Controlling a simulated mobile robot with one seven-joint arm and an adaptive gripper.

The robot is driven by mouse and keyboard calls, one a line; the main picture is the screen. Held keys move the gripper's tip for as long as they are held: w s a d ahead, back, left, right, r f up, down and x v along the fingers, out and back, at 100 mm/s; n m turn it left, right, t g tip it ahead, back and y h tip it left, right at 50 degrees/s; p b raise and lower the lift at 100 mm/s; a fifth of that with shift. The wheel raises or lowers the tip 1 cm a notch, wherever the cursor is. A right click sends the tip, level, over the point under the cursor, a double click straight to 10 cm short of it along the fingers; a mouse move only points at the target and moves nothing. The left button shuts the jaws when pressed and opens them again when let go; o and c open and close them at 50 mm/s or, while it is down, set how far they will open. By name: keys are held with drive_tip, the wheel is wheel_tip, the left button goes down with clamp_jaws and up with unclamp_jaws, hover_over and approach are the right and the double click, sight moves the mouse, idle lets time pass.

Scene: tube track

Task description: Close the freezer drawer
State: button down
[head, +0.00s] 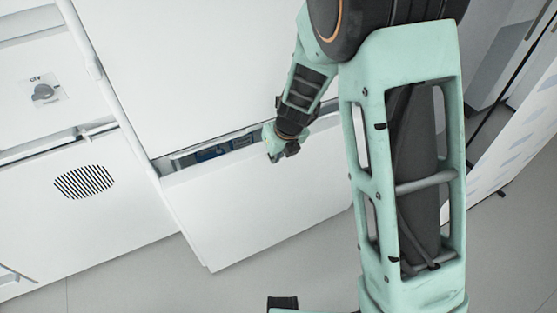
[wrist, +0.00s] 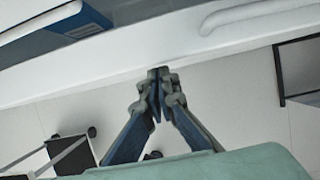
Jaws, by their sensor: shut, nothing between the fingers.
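The freezer drawer (head: 255,190) is the white lower front of the tall white unit in the head view. It stands a little open, with a narrow gap along its top edge where blue and dark contents (head: 212,152) show. My gripper (head: 275,157) is at the drawer's top edge, right of the visible contents. In the wrist view my gripper (wrist: 158,75) is shut and empty, its fingertips at the white top edge of the drawer (wrist: 120,85). I cannot tell whether they touch it.
A white upper door (head: 200,70) stands above the drawer. Left of it is a white cabinet with a knob (head: 44,92) and a round vent (head: 84,182). Grey floor (head: 130,275) is clear in front. White panels (head: 510,130) stand at the right.

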idle(0.3)
drive_tip(key=shift+w+a+p, duration=0.4)
drive_tip(key=shift+w+p, duration=0.2)
drive_tip(key=shift+p, duration=0.05)
drive_tip(key=shift+w+a+p, duration=0.35)
drive_tip(key=shift+w+p, duration=0.2)
drive_tip(key=shift+p, duration=0.05)
drive_tip(key=shift+s+d, duration=0.1)
